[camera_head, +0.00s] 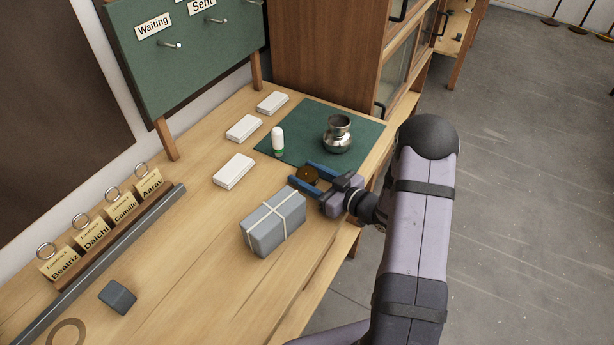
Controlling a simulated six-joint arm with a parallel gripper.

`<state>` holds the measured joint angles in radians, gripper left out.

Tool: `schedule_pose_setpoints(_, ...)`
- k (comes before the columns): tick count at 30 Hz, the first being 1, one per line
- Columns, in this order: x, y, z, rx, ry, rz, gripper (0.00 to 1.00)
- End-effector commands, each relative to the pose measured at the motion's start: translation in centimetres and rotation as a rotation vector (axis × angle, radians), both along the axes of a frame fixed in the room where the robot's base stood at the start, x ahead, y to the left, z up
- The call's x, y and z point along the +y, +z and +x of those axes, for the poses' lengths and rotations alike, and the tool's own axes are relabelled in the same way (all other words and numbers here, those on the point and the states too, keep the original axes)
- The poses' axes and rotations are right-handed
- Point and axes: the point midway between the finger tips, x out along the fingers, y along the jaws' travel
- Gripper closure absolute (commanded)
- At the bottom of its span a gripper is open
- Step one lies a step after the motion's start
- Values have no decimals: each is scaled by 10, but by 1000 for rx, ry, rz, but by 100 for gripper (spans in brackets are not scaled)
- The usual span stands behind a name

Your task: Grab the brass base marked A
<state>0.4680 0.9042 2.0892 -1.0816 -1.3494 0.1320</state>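My gripper (299,172) is at the near edge of the green mat, with its two blue fingers spread apart and pointing left across the table. A small dark brass-coloured round piece (307,174) lies between the fingers. It nearly fills the gap, but I cannot tell whether both fingers touch it or whether it is lifted. No letter A is legible on it. A white cylinder with a green lower band (278,141) stands on the mat's left part.
A grey box tied with string (273,223) sits close to the gripper's lower left. Several white boxes (233,171) lie left of the mat. Name tags stand in a wooden rack (115,230) beside a grey rail (105,265). A green board (190,60) rises at the back.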

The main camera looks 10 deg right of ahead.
Motion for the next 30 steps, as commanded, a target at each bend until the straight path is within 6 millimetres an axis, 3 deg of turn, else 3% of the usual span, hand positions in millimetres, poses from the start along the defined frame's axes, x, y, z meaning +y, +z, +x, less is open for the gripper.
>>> schedule_pose_setpoints(17, -1, 10, 1, -4, -1, -1, 87)
schedule_pose_setpoints(30, -1, 63, 1, -8, 0, -2, 87)
